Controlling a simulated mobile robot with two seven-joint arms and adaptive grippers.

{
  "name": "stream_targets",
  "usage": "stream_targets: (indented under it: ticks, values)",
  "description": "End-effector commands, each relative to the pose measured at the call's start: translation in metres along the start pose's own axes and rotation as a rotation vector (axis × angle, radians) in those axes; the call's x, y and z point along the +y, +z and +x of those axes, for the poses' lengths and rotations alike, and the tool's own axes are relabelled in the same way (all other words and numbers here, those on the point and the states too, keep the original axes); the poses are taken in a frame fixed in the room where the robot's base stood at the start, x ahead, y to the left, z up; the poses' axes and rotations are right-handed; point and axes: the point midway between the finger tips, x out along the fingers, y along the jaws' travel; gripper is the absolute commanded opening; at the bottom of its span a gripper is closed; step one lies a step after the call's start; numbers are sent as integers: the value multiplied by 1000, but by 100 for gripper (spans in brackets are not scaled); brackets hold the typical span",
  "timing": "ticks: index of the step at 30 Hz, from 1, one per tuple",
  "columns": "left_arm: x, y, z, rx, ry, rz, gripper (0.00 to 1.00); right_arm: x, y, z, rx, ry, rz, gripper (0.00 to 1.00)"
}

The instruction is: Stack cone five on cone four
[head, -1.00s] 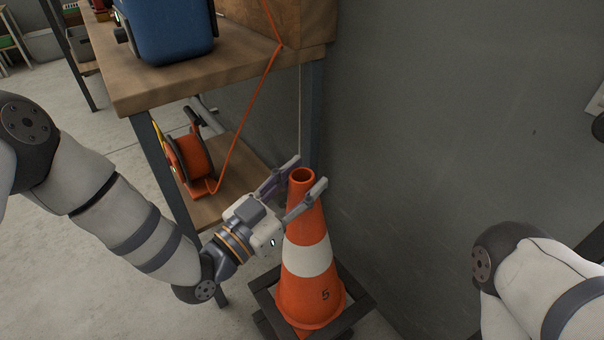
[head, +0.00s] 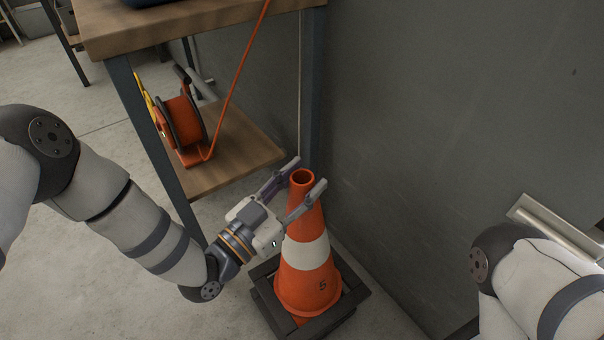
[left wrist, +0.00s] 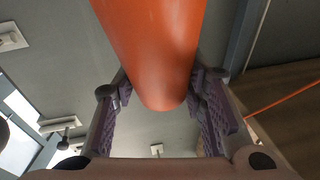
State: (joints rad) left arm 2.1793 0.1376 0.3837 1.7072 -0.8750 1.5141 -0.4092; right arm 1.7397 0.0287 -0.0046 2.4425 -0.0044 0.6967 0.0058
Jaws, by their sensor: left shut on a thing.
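The orange cone five (head: 310,220), with a white band and a dark "5", stands nearly upright near the wall. My left gripper (head: 306,174) is shut on its upper part, with one finger on each side just below the open top. In the left wrist view the cone's orange surface (left wrist: 155,50) fills the space between the two fingers. A dark square base (head: 345,302) shows around the cone's foot, with a bit of orange at its front. I cannot tell whether this is cone five's own foot or cone four below it. My right gripper is not in view.
A wooden workbench (head: 180,22) with dark legs stands to the left. Its lower shelf (head: 240,160) holds an orange hose reel (head: 182,122). A grey wall (head: 430,110) is close behind the cone. Bare concrete floor (head: 100,262) lies at left.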

Motion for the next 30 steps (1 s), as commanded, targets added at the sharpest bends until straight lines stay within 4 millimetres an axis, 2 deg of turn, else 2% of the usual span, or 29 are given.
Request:
stream_targets:
  ticks: [30]
  values:
    - [7, 110, -16, 4, 0, -7, 0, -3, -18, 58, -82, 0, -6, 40]
